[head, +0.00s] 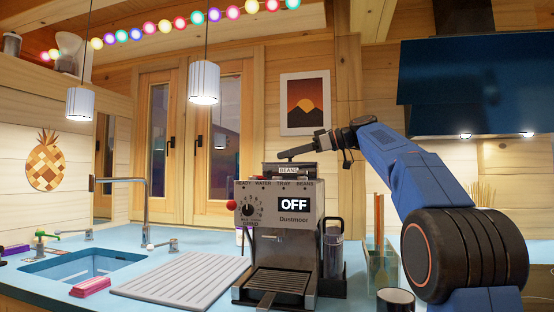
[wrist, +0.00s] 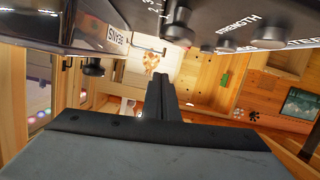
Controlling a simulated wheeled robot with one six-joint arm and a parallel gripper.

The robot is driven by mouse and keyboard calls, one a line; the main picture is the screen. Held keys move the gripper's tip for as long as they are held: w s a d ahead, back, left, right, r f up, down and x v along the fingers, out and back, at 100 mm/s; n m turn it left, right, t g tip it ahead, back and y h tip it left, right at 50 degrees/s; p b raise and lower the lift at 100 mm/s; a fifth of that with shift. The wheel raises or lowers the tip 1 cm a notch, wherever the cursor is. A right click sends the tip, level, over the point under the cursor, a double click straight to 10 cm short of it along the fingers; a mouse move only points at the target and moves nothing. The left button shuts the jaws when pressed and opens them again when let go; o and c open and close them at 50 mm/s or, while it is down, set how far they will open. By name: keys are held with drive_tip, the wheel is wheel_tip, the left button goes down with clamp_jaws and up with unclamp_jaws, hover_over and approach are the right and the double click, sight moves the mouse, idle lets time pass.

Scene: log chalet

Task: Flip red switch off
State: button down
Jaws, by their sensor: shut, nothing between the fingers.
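A grey coffee machine (head: 322,215) marked Dustmoor stands on the counter, with a panel reading OFF (head: 293,201). A small red ball (head: 231,205) shows at the machine's left side; it may be the tip of the red switch, but its mount is hidden. My gripper (head: 284,156) is above the machine's top, near the BEANS label, its fingers pointing left. In the wrist view my gripper's fingers (wrist: 167,90) are together and empty. Part of the machine (wrist: 190,18), with BEANS and STRENGTH lettering, fills the top of that view. I cannot make out the red ball there.
A ribbed drying mat (head: 178,281) and a sink (head: 82,265) with a tall tap (head: 145,205) lie left. A glass container (head: 382,262) and dark mug (head: 395,299) stand right. Pendant lamps (head: 204,82) hang above.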

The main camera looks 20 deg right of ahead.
drive_tip(key=shift+v, duration=2.1)
drive_tip(key=shift+w, duration=0.15)
